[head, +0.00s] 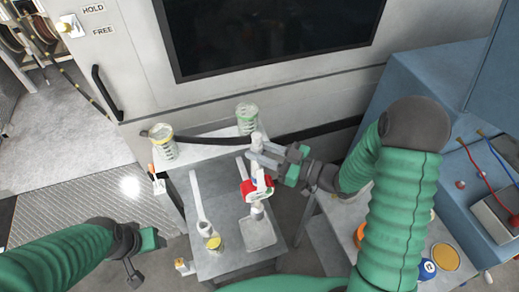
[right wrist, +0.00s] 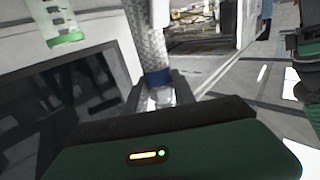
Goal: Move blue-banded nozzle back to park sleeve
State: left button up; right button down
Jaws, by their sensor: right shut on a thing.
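The blue-banded nozzle (right wrist: 157,78) stands upright between the fingers of my right gripper (right wrist: 160,98) in the right wrist view. It has a pale mesh-like shaft above a blue band. In the head view my right gripper (head: 264,158) is shut on a pale upright piece above the grey bench, and its fingers partly hide it. My left gripper (head: 140,250) is low at the left, away from the bench. Its fingers are too small to read. I cannot tell which part is the park sleeve.
A grey bench (head: 222,262) holds a red-and-white fitting (head: 257,188), a white-handled tool (head: 200,208) and a shallow tray (head: 259,234). A blue cabinet (head: 430,85) is at the right.

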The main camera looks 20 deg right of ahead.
jog(key=c, duration=0.9)
grip_release()
jog(key=shift+w+f, duration=0.1)
jog(key=shift+c, duration=0.2)
jog(key=b+v, duration=0.3)
jog(key=v, duration=1.4)
jog(key=shift+b, duration=0.4)
